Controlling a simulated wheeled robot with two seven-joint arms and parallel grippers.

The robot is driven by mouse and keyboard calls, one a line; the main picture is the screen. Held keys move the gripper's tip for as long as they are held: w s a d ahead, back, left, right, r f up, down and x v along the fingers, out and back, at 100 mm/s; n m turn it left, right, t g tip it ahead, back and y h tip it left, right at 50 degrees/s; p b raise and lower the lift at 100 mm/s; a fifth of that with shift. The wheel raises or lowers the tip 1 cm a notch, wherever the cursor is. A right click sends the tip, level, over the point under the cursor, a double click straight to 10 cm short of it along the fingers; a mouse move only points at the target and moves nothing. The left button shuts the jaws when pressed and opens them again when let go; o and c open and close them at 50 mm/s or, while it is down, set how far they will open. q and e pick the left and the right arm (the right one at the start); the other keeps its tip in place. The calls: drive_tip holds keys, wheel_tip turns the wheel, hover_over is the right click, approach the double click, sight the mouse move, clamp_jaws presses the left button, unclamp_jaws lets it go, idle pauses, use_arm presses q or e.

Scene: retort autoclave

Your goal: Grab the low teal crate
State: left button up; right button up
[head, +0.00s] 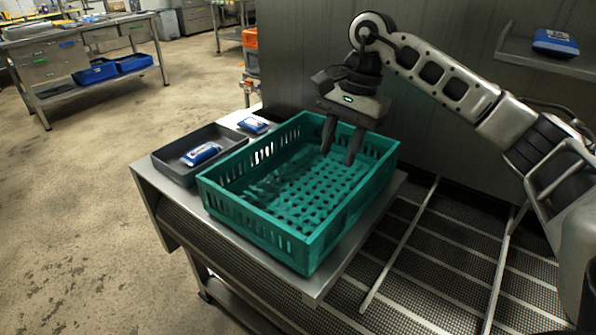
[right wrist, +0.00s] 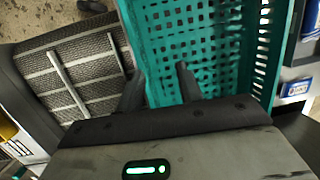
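The low teal crate (head: 258,220) is an open, slatted box with a perforated floor, and it looks empty. It stands on a metal table and also fills the upper middle of the right wrist view (right wrist: 215,50). My right gripper (head: 339,155) is open, fingers pointing down at the crate's back right side. In the right wrist view my right gripper (right wrist: 160,85) has one finger over the crate's inside and the other near or past its edge. Nothing shows held between the fingers. I cannot tell whether they touch the crate. My left gripper is not in view.
A grey tray (head: 178,170) with a blue-and-white pack (head: 202,153) sits left of the crate. Another pack (head: 254,125) lies behind it. A dark mesh surface (head: 425,265) lies to the right. A grey wall panel (head: 290,65) rises behind the crate. Open floor lies left.

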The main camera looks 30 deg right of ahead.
sight(363, 181)
drive_tip(key=d+r+h, duration=0.2)
drive_tip(key=d+r, duration=0.1)
drive_tip(key=d, duration=0.4)
drive_tip(key=f, duration=0.3)
drive_tip(key=f+b, duration=0.1)
drive_tip(key=f, duration=0.5)
drive_tip(key=shift+s+b, duration=0.35)
drive_tip(key=shift+s+a+f+p, duration=0.1)
drive_tip(key=shift+a+f+p, duration=0.05)
drive_tip(key=shift+f, duration=1.3)
drive_tip(key=shift+a+f+p, duration=0.15)
drive_tip(key=shift+f, duration=1.3)
clamp_jaws()
drive_tip(key=shift+r, duration=0.15)
